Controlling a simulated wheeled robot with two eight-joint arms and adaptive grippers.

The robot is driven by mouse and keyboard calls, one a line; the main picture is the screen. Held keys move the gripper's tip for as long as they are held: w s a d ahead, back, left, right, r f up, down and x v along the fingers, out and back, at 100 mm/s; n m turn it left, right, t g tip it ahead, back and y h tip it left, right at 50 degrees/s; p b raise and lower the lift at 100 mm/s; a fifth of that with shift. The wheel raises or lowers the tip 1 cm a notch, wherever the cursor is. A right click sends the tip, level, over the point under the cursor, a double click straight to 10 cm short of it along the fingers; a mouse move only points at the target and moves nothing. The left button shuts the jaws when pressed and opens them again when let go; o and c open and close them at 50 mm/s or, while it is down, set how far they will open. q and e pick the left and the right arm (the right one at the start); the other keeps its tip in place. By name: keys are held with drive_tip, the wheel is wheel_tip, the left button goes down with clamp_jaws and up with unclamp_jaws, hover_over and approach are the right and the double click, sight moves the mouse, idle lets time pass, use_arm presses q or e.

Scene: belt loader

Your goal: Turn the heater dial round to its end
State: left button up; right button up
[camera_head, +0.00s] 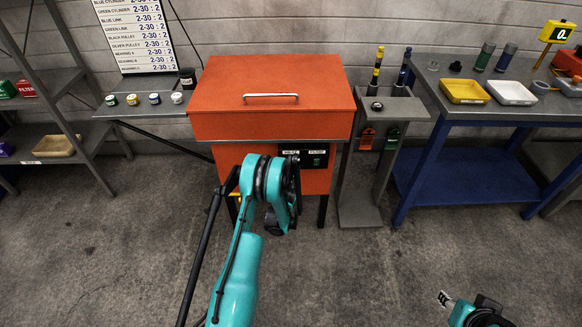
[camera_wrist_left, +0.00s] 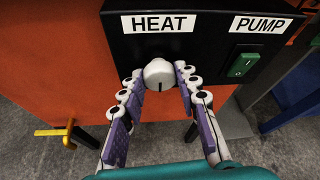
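The heater dial (camera_wrist_left: 158,74) is a round white knob with a thin dark mark, under the HEAT label (camera_wrist_left: 159,23) on a black panel. My left gripper (camera_wrist_left: 160,80) has its purple-padded fingers on either side of the dial, with the tips against its sides.
A green switch (camera_wrist_left: 243,65) sits under the PUMP label, right of the dial. A yellow lever (camera_wrist_left: 68,132) sticks out at the box's lower left. A grey stand (camera_head: 362,190) and a blue-framed table (camera_head: 455,182) stand to the right. The floor in front is clear.

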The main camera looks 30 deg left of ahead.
use_arm(q)
drive_tip(key=shift+c, duration=0.6)
drive_tip(key=shift+w+d+f+m+g+y, duration=0.1)
drive_tip(key=shift+m+g+y, duration=0.3)
drive_tip(key=shift+m+y, duration=1.15)
drive_tip(key=shift+w+d+m+g+y, duration=0.1)
drive_tip(key=shift+m+g+y, duration=0.5)
drive_tip(key=shift+m, duration=1.65)
drive_tip(key=shift+d+f+m+g+y, duration=0.1)
drive_tip(key=shift+m+g+y, duration=0.1)
drive_tip(key=shift+m+y, duration=1.45)
drive_tip(key=shift+m, duration=0.45)
